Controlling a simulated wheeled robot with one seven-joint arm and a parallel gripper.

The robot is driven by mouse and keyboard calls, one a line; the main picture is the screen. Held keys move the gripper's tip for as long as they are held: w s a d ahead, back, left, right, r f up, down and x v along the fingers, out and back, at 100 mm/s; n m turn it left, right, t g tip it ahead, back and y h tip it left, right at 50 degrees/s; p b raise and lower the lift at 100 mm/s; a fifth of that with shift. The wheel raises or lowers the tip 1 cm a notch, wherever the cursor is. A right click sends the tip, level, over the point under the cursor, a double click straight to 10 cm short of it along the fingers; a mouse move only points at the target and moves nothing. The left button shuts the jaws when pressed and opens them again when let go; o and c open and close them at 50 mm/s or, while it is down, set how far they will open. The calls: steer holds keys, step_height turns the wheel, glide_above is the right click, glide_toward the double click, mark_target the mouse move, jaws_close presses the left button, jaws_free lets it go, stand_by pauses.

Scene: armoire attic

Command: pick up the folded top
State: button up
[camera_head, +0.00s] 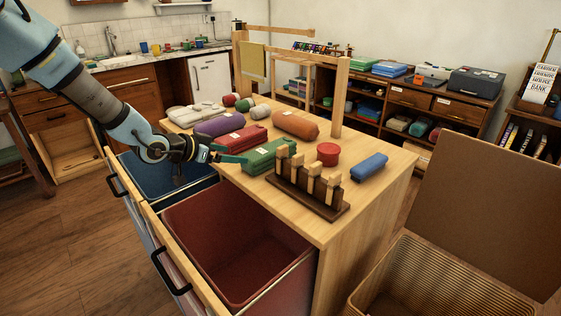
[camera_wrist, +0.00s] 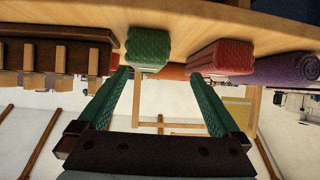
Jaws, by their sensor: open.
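Several folded or rolled cloth bundles lie on the wooden cabinet top; I cannot tell which one is the folded top. A green bundle (camera_head: 268,156) with a white label lies near the front edge. A red bundle (camera_head: 239,138) with a label lies behind it to the left. My gripper (camera_head: 230,154) is open and empty, at the near left edge of the cabinet top, close to the green bundle. In the wrist view, the green bundle (camera_wrist: 148,50) shows beyond and between the spread green fingers (camera_wrist: 160,77). The red bundle (camera_wrist: 222,57) shows beyond the right finger.
A red-lined drawer (camera_head: 238,243) stands open below. A wicker basket (camera_head: 440,285) is right.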

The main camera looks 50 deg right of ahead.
mark_target(259, 152)
steer(key=s+d, duration=0.2)
steer(key=shift+d+m+g+h, duration=0.3)
steer(key=shift+d+g, duration=0.05)
steer(key=shift+g, duration=0.05)
steer(key=x, duration=0.4)
steer(key=shift+d+f+p, duration=0.1)
steer(key=shift+d+p, duration=0.2)
steer(key=shift+p, duration=0.1)
steer(key=shift+p+x, duration=1.05)
steer(key=shift+x, duration=1.8)
steer(key=shift+w, duration=0.1)
steer(key=c, duration=1.2)
step_height(259, 152, up, 10)
steer(key=shift+r+b, duration=0.1)
steer(key=shift+b, duration=0.75)
steer(key=shift+r, duration=0.15)
